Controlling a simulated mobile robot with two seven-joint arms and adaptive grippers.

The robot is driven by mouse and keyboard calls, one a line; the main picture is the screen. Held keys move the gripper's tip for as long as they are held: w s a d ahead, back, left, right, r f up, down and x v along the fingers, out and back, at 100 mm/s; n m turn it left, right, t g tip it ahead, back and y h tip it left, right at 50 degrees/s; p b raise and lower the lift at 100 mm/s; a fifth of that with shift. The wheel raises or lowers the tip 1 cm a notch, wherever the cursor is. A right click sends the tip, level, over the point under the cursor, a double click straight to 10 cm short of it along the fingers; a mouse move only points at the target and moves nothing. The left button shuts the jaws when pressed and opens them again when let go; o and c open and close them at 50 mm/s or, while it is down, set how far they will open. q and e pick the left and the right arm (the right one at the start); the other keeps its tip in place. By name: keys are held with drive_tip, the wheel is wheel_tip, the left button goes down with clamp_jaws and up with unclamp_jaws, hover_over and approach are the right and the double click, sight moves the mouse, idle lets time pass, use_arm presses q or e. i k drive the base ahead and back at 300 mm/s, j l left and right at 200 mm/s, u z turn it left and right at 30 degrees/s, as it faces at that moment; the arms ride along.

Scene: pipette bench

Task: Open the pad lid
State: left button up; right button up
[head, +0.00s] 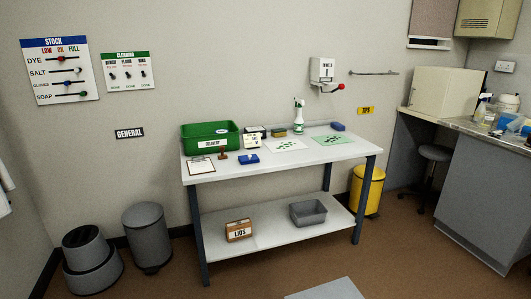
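A small flat blue box (248,158), which looks like the pad, lies near the front edge of the white table (310,157), left of the middle. Its top looks closed, but it is too small to make out a lid seam. A small brown stamp-like object (222,155) stands just left of it. Another small blue item (338,126) lies at the back right of the tabletop; I cannot tell what it is. Neither of my grippers shows in the head view.
A green delivery bin (210,132) and a clipboard (201,165) occupy the table's left end. A spray bottle (298,116) and two spotted sheets (333,140) are farther right. The front right tabletop is clear. A lids box (238,230) and grey tub (308,212) sit on the lower shelf.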

sight(249, 156)
drive_tip(key=i+j+z, duration=0.25)
drive_tip(key=i+z, duration=0.15)
drive_tip(key=i+j+z, duration=0.4)
